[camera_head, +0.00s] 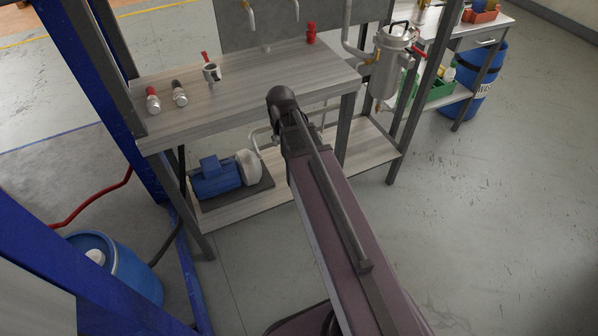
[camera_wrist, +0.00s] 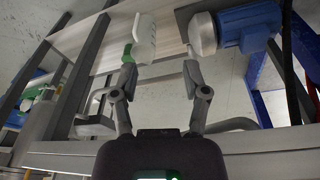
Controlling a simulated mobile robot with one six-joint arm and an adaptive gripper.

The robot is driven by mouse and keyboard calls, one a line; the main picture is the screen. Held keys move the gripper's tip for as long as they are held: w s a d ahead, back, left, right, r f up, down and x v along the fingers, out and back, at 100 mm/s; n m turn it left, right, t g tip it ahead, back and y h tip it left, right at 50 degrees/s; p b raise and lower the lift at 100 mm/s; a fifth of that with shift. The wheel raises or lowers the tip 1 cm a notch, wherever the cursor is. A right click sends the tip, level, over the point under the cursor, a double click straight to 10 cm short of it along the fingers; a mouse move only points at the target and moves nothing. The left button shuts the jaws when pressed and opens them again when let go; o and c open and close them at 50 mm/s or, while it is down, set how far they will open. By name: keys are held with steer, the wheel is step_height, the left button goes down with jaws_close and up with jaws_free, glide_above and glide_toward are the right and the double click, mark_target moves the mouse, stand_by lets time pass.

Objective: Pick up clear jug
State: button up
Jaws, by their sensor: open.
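In the wrist view, a whitish, translucent container with a green part, seemingly the clear jug (camera_wrist: 145,36), is by the lower shelf. It lies just beyond the left fingertip of my gripper (camera_wrist: 160,68). The fingers are spread apart with nothing between them. The green part is close to the left fingertip; I cannot tell whether they touch. In the head view, my arm reaches toward the bench, and I cannot make out the jug or the fingers there.
A blue pump (camera_head: 216,178) with a white end sits on the lower shelf (camera_head: 245,207). A metal canister (camera_head: 391,62) hangs at right. Blue posts stand left; the floor at right is clear.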

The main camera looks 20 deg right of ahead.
steer(key=w+d+f+m+b, duration=0.1)
steer(key=w+d+f+b, duration=0.2)
steer(key=f+b, duration=0.5)
steer(key=w+d+f+m+t+h+b, duration=0.1)
steer(key=w+d+f+b, duration=0.3)
steer(key=f+b, duration=0.4)
steer(key=w+d+f+m+t+b, duration=0.1)
steer(key=w+d+f+b, duration=0.2)
steer(key=d+f+b, duration=0.2)
steer(key=shift+w+d+f+h+b, duration=0.3)
steer(key=shift+w+f+b, duration=0.1)
steer(key=shift+f+b, duration=1.4)
steer(key=shift+f, duration=0.25)
steer(key=b+x, duration=0.7)
steer(key=x, duration=0.1)
steer(key=shift+f+b, duration=0.15)
steer(key=shift+b, duration=0.25)
steer(key=shift+w, duration=0.1)
steer(key=shift+b+x, duration=2.45)
steer(key=shift+x, duration=0.15)
steer(key=shift+a, duration=0.15)
jaws_close()
